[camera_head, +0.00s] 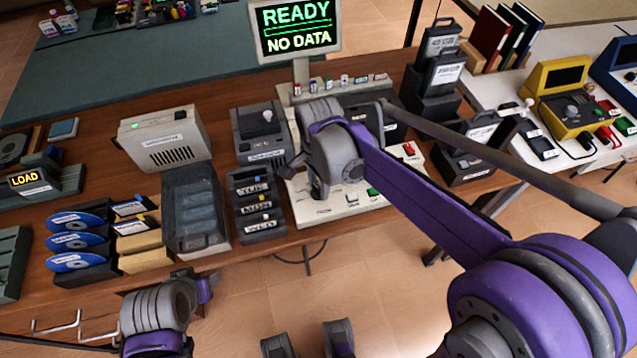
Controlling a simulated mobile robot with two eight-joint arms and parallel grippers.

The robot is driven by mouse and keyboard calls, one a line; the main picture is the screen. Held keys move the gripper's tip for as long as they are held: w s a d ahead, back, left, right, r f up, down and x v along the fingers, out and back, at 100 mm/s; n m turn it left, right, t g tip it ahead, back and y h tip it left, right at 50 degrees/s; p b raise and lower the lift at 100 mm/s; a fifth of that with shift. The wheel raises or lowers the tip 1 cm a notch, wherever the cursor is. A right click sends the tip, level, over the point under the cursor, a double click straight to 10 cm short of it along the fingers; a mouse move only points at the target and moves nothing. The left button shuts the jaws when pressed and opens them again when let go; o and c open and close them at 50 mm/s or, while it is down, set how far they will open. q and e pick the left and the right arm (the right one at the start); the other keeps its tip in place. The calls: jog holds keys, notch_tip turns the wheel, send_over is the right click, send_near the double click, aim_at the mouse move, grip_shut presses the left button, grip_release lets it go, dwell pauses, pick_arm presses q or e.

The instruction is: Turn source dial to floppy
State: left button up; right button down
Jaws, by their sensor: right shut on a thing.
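The cream console (335,207) stands at the front edge of the wooden table, with a red button and a green button on its right part. My right gripper (303,178) reaches down onto the left part of this console and is shut on what seems to be the source dial. The fingers and wrist hide the dial, so I cannot tell its pointer or its setting. The screen (297,28) above the console reads "READY" and "NO DATA". My left arm's wrist is low at the left, before the table; I cannot make out its fingers (205,288) clearly.
A floppy rack (257,205) and a dark grey drive (262,135) stand just left of the console. A clear-lidded bin (195,210), blue discs (78,240) and a beige drive (165,140) lie further left. Dark cartridge boxes (432,95) stand at the right.

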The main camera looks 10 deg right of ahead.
aim_at(318, 188)
jog(key=n, duration=0.3)
jog(key=shift+n, duration=2.3)
jog(key=shift+c, duration=2)
grip_release()
jog(key=shift+r, duration=0.15)
notch_tip(318, 188, up, 11)
jog(key=p, duration=0.1)
jog(key=shift+f, duration=0.2)
